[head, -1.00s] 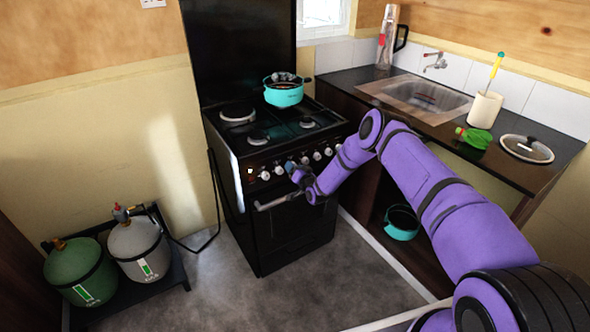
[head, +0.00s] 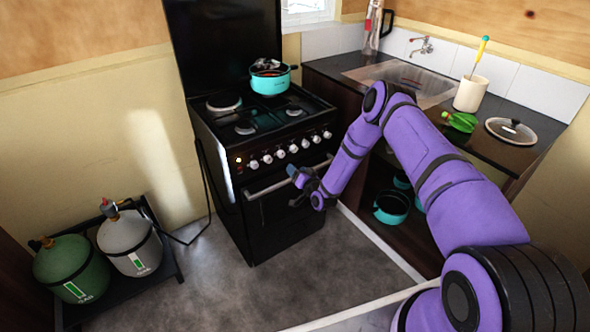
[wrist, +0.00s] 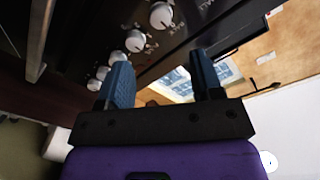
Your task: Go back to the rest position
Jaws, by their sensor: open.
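My gripper (head: 298,186) is in front of the black stove (head: 262,215), beside the oven door handle (head: 285,180). In the wrist view my gripper (wrist: 160,85) shows two blue-grey fingers spread apart with nothing between them. The stove's knobs (wrist: 135,40) lie beyond the fingers in that view. My purple arm reaches in from the lower right. Whether a finger touches the stove front cannot be told.
A teal pot (head: 270,80) stands on a back burner. The counter (head: 520,150) on the right holds a glass lid (head: 511,131), a green object (head: 460,122) and a white utensil holder (head: 471,93). Gas cylinders (head: 130,243) stand at left. Grey floor (head: 300,275) is clear in front.

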